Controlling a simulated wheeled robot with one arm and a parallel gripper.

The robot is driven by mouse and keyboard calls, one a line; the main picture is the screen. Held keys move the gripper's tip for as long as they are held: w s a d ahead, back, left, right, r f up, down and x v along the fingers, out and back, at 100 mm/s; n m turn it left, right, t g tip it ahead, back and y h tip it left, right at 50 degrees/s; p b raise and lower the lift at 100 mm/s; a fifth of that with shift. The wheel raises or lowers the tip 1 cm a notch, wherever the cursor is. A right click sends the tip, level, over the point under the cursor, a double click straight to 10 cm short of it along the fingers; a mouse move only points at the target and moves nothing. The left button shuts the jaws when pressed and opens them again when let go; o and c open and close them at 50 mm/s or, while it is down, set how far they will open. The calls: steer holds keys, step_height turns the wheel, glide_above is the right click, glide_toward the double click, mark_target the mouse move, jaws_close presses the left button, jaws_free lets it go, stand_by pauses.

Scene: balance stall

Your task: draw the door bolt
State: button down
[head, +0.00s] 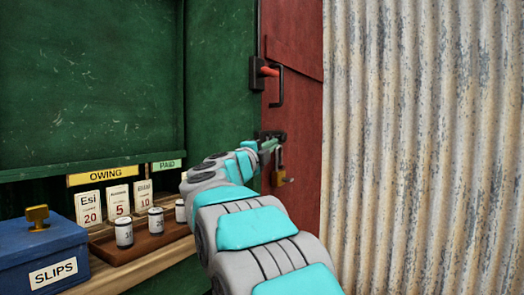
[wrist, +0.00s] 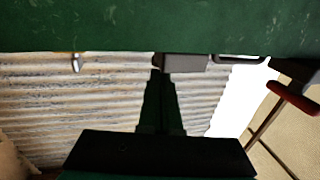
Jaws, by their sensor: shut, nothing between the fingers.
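A red door (head: 291,120) stands beside the green boards. High on it is a black fitting with a red grip (head: 268,71); a red grip on a dark fitting also shows at the right of the wrist view (wrist: 293,98). Lower down is a dark bolt-like fitting (head: 274,134), with a brass padlock (head: 279,176) hanging below it. My gripper (head: 268,147) is shut and empty, its tip close to this lower fitting; I cannot tell if they touch. In the wrist view the dark fingers (wrist: 158,80) reach up to a grey block (wrist: 183,63). My arm hides part of the door's lower left.
A black pull handle (head: 280,86) sticks out beside the red grip. Corrugated metal (head: 420,140) fills the right. At lower left are a blue slips box (head: 45,255), a brown tray (head: 160,246) with several white canisters, and price cards (head: 118,200) on a wooden counter.

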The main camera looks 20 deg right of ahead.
mark_target(282, 141)
steer(key=shift+x, duration=1.6)
steer(key=shift+w+d+p, duration=0.25)
steer(key=shift+w+p, duration=0.1)
steer(key=x, duration=0.1)
steer(key=p+x, duration=0.1)
steer(key=x, duration=0.1)
steer(key=shift+w+d+f, duration=0.2)
steer(key=shift+d+f, duration=0.1)
